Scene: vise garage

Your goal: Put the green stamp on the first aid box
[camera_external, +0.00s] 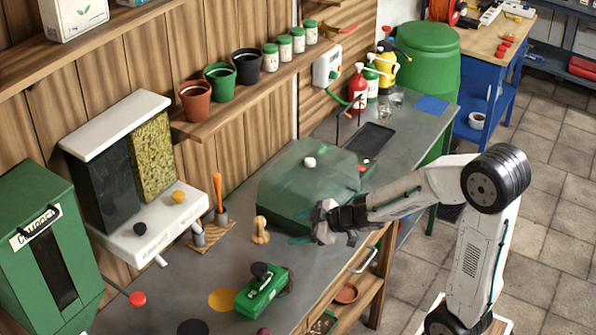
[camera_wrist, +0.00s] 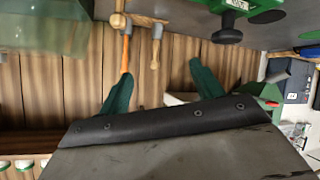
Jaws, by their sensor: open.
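A small green block with a black knob (camera_external: 262,290) lies near the front of the grey workbench, left of my gripper. It may be the green stamp, but I cannot tell for sure. A green body with a white label and a black knob also shows at the top of the wrist view (camera_wrist: 228,36). No box clearly reads as a first aid box. My gripper (camera_external: 306,225) is over the bench, in front of the translucent green cover. In the wrist view its two teal fingers (camera_wrist: 160,88) are apart with nothing held between them.
A translucent green cover (camera_external: 315,175) with a white knob stands behind my gripper. A wooden peg-shaped piece (camera_external: 261,231) stands to its left. A white scale-like stand (camera_external: 150,230) and a large green bin (camera_external: 55,240) are farther left.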

